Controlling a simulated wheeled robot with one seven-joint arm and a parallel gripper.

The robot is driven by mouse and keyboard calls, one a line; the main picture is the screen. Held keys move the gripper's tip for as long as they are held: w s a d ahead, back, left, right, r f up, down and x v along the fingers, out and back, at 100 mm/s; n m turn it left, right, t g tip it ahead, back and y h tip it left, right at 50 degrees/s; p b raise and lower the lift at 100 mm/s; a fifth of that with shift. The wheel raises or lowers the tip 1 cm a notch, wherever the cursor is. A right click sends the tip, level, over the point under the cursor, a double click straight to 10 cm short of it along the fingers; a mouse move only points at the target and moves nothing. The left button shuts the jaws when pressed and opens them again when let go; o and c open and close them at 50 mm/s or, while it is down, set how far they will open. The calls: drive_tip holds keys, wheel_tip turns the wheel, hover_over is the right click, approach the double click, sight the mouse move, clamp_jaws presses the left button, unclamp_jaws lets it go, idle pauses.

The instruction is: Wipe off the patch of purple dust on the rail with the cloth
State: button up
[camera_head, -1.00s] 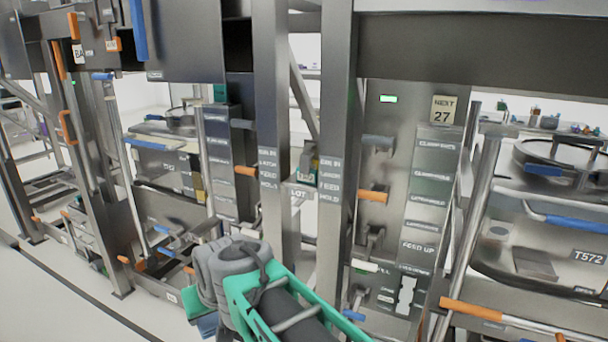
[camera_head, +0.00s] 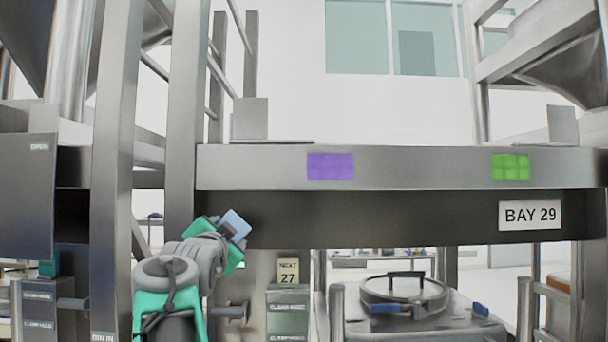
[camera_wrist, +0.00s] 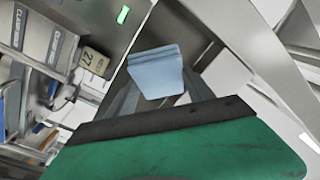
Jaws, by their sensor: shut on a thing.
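A purple dust patch (camera_head: 330,166) lies on the front face of the horizontal steel rail (camera_head: 425,168), left of its middle. My gripper (camera_head: 232,228) is just below the rail's left end, to the lower left of the purple patch. It is shut on a light blue folded cloth (camera_head: 236,224), which also shows in the wrist view (camera_wrist: 156,72) between the fingers. The cloth is apart from the purple patch. The fingertips are partly hidden by the cloth.
A green patch (camera_head: 510,167) is on the same rail farther right. A "BAY 29" sign (camera_head: 530,214) hangs on the dark panel below. An upright post (camera_head: 183,120) stands left of the rail. A round-lidded bin (camera_head: 404,290) sits below.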

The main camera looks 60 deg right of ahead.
drive_tip(key=s+d+r+m+g+h+p, duration=0.1)
drive_tip(key=s+d+r+m+g+h, duration=0.2)
drive_tip(key=s+r, duration=0.5)
drive_tip(key=s+d+r+m+g+h, duration=0.3)
drive_tip(key=s+d+r+g, duration=0.1)
drive_tip(key=s+r, duration=0.35)
drive_tip(key=d+p, duration=0.1)
drive_tip(key=w+d+p, duration=0.1)
drive_tip(key=d+p, duration=0.1)
drive_tip(key=w+d+p, duration=0.1)
drive_tip(key=d, duration=0.1)
drive_tip(key=shift+f+p, duration=0.2)
drive_tip(key=shift+p, duration=0.1)
drive_tip(key=shift+w+d+p, duration=0.5)
drive_tip(key=shift+d+p, duration=0.1)
drive_tip(key=shift+d, duration=0.25)
